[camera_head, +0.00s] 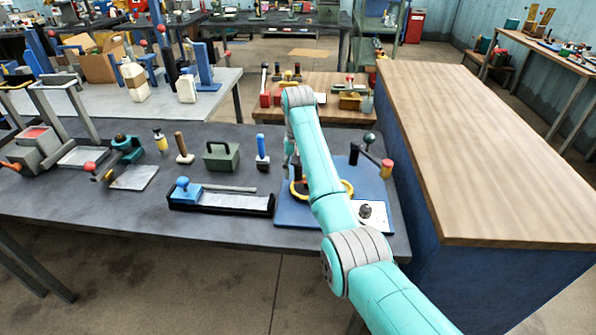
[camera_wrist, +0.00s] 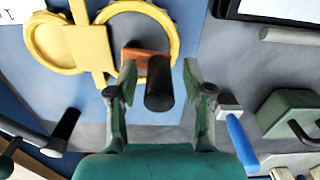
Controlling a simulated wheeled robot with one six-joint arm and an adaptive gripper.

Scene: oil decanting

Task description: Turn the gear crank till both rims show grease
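In the wrist view two yellow round gear parts sit side by side on the blue base: a left gear (camera_wrist: 42,42) and a larger right gear (camera_wrist: 166,22), with a yellow bar (camera_wrist: 88,48) across between them. An orange-brown crank arm (camera_wrist: 132,53) with a black handle (camera_wrist: 159,92) reaches from the right gear. My gripper (camera_wrist: 160,72) is open, its two fingers on either side of the handle with gaps visible. I cannot make out grease on either rim. In the head view my arm hides most of the gears; part of a yellow rim (camera_head: 347,188) shows on the blue base (camera_head: 292,212).
On the dark bench (camera_head: 120,205) stand a black tray with a blue-knobbed tool (camera_head: 225,202), a green box with a handle (camera_head: 221,157) and a blue-handled tool (camera_head: 262,150). A lever with a red and yellow end (camera_head: 386,168) stands right of my arm. A wood-topped counter (camera_head: 480,150) borders the right side.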

